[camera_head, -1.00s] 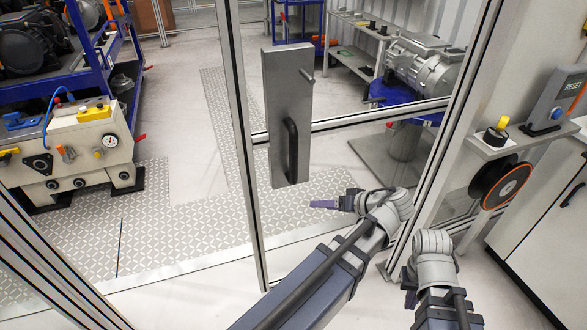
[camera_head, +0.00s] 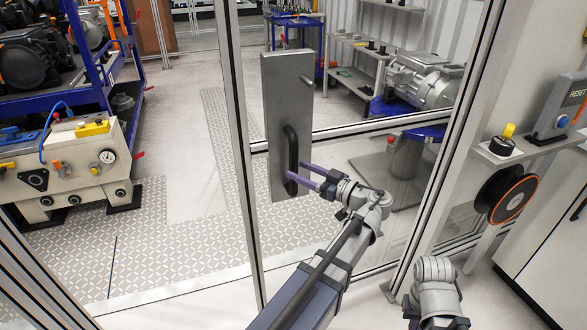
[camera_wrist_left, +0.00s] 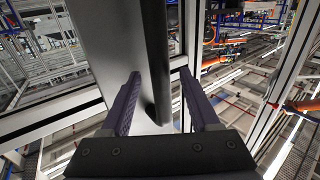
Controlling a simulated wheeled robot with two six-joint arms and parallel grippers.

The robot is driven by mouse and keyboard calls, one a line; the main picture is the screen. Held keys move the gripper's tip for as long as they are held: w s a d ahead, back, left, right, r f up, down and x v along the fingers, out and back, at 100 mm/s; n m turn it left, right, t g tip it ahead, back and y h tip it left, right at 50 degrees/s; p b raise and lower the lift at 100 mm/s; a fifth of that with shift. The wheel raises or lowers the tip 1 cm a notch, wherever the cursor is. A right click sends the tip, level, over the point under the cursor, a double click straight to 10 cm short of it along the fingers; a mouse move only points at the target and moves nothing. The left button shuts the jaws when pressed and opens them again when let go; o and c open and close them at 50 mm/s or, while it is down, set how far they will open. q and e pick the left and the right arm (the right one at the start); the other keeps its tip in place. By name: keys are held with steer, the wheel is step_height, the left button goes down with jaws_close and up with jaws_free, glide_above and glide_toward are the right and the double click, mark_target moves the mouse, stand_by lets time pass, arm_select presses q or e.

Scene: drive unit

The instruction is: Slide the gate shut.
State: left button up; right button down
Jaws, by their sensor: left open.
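The gate is a clear panel in an aluminium frame, with its upright edge post (camera_head: 240,150) left of centre in the head view. A grey plate (camera_head: 285,85) on it carries a black upright bar handle (camera_head: 291,155). The gate stands open, with a wide gap to the left of its post. My left gripper (camera_head: 302,174) is open at the lower part of the handle. In the left wrist view the handle (camera_wrist_left: 156,60) lies between the two purple fingers (camera_wrist_left: 160,100); contact cannot be told. My right arm shows at the lower right, but its gripper does not.
A cream unit with a gauge (camera_head: 70,170) and a blue rack (camera_head: 135,50) stand beyond the gap at left. A shelf with a yellow-topped button (camera_head: 504,140), a reel (camera_head: 510,197) and a RESET box (camera_head: 565,105) are at right. The floor in the gap looks clear.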

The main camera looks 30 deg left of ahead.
mark_target(297, 170)
arm_select(q)
steer(key=shift+w+a, duration=0.2)
steer(key=shift+a, duration=1.35)
jaws_close()
